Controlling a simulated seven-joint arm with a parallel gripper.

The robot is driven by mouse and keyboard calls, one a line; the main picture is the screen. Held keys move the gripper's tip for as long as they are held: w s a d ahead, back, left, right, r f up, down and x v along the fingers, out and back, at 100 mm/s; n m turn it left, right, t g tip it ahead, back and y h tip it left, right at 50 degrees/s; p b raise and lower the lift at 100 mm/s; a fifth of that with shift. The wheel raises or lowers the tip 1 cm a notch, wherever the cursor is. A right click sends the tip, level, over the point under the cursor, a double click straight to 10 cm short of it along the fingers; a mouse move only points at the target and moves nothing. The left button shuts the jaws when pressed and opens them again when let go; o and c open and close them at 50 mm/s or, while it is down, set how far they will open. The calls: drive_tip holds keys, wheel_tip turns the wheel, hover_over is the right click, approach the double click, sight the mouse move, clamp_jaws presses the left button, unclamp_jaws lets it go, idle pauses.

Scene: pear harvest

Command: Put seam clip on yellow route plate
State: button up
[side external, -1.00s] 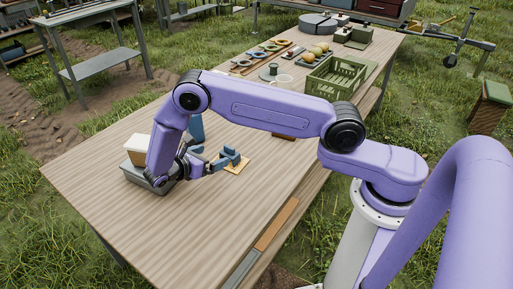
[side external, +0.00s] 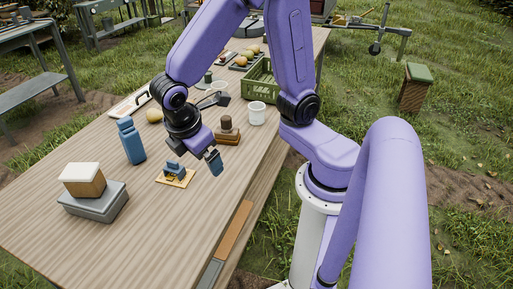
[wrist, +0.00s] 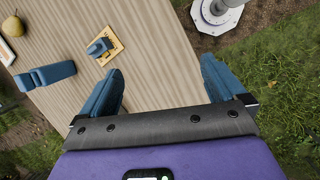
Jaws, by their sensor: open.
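A small blue seam clip (side external: 175,171) rests on the yellow route plate (side external: 186,183), which lies flat on the wooden table. In the wrist view the clip (wrist: 98,47) sits on the plate (wrist: 119,45) towards its left side, with part of the plate's dark markings showing beside it. My gripper (side external: 195,157) is up off the table, just to the right of and above the plate. In the wrist view its two blue fingers are wide apart with nothing between them (wrist: 163,85). The clip is apart from both fingers.
A white-topped box (side external: 82,181) sits on a grey case (side external: 96,206) at the near left. Behind are a brown block (side external: 228,137), a white cup (side external: 257,114) and a green crate (side external: 262,82). The table front is clear.

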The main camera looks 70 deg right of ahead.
drive_tip(key=s+d+r+y, duration=0.1)
drive_tip(key=s+y, duration=0.1)
drive_tip(key=s, duration=0.4)
drive_tip(key=s+d+r+m+y, duration=0.1)
drive_tip(key=s+d+y, duration=0.1)
drive_tip(key=s, duration=0.4)
drive_tip(key=shift+r, duration=0.25)
idle(0.5)
